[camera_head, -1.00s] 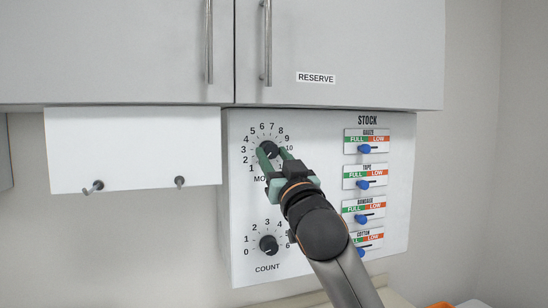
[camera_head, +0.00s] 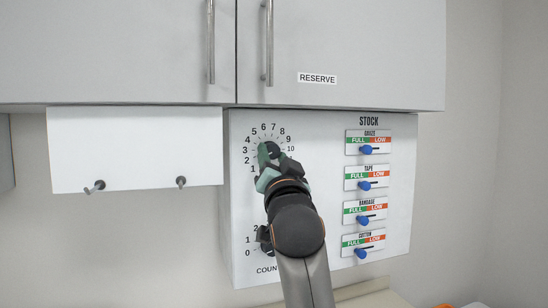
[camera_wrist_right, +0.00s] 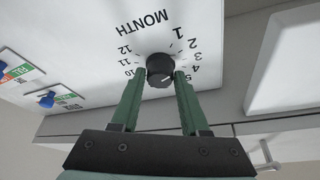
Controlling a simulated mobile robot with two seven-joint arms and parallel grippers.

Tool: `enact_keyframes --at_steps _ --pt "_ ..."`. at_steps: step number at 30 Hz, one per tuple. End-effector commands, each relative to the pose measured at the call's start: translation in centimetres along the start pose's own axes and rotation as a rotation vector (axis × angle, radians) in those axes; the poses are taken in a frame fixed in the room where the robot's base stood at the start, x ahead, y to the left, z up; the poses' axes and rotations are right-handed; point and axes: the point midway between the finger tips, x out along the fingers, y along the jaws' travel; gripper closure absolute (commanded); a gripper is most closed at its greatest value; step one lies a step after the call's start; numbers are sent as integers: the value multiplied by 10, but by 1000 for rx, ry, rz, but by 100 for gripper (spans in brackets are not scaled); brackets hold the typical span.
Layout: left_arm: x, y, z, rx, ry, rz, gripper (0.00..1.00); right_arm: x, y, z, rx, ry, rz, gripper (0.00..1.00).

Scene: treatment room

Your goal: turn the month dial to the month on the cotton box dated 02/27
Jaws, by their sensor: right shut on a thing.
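The black month dial (camera_head: 273,150) is on the white panel under the cabinet, ringed by numbers. In the right wrist view the dial (camera_wrist_right: 160,69) shows upside down with a pale mark on its face; which number it points to I cannot tell for sure. My right gripper (camera_head: 271,156) is shut on the dial, with one green finger on each side of it. The dial's label and lower numbers are hidden behind the gripper in the head view. My left gripper is not in view. No cotton box shows in either view.
Below, the count dial (camera_head: 265,237) is partly hidden by my right arm. To the right are several blue stock sliders (camera_head: 365,185). A white panel with two hooks (camera_head: 135,150) hangs at left. The grey cabinet (camera_head: 345,50) is above.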

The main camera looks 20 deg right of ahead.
Motion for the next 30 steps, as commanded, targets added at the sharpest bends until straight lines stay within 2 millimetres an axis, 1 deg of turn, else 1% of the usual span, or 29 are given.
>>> enact_keyframes --at_steps 5,6,13,14,23,26,29,30 --pt "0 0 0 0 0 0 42 0 0 -1 -1 2 -1 100" --pt "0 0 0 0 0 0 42 0 0 -1 -2 2 -1 53" --pt "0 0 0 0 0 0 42 0 0 0 -2 1 -1 27" --pt "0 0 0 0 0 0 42 0 0 0 -2 1 -1 25" --pt "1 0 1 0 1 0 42 -3 0 0 -2 1 -1 25" --pt "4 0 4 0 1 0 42 -12 0 1 0 3 -3 25" --pt "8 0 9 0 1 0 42 -27 1 2 0 2 -3 25" --pt "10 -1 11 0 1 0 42 -35 1 3 1 2 -3 25"
